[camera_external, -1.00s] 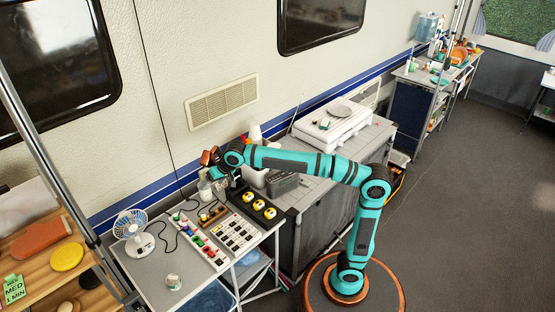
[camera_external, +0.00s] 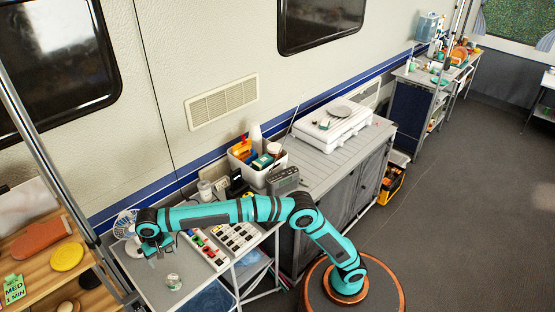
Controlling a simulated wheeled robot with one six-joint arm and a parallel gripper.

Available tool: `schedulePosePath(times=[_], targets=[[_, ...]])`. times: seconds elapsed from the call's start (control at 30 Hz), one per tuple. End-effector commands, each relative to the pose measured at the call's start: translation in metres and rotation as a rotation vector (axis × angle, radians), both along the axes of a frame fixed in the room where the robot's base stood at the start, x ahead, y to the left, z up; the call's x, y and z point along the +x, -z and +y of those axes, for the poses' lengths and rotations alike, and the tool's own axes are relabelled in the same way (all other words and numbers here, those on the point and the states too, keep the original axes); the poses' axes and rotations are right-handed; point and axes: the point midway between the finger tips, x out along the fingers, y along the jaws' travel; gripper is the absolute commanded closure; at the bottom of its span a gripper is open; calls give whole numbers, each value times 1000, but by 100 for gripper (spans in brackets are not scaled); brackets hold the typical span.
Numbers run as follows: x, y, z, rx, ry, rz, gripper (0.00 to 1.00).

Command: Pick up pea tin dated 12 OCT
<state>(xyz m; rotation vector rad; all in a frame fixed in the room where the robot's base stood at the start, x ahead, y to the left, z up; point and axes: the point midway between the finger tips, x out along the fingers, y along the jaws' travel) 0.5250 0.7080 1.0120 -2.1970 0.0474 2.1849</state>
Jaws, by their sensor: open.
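A small round tin (camera_external: 173,281) with a pale top stands upright on the bare front left part of the grey table (camera_external: 198,292). Its label and any date are too small to read, so I cannot tell whether it is the pea tin dated 12 OCT. My gripper (camera_external: 155,257) is open, small in view and pointing down. It is above the table, just behind and to the left of the tin, apart from it, and looks empty.
A white fan (camera_external: 124,224) stands close behind my gripper, partly covered by my arm. A strip of coloured items (camera_external: 205,249) and a dark-keyed panel (camera_external: 238,236) lie to the right. A filled white bin (camera_external: 246,172) and a grey radio (camera_external: 283,180) stand farther back.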

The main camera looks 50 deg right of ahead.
Motion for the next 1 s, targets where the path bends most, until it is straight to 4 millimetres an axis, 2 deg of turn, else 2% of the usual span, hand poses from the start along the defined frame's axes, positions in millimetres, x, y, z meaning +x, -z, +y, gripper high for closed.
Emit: schedulePosePath(times=[0.23,0.73,1.0], targets=[[-4,22,6,-12,1,8,19],[-4,108,5,-11,1,8,19],[-4,126,5,-10,1,7,19]])
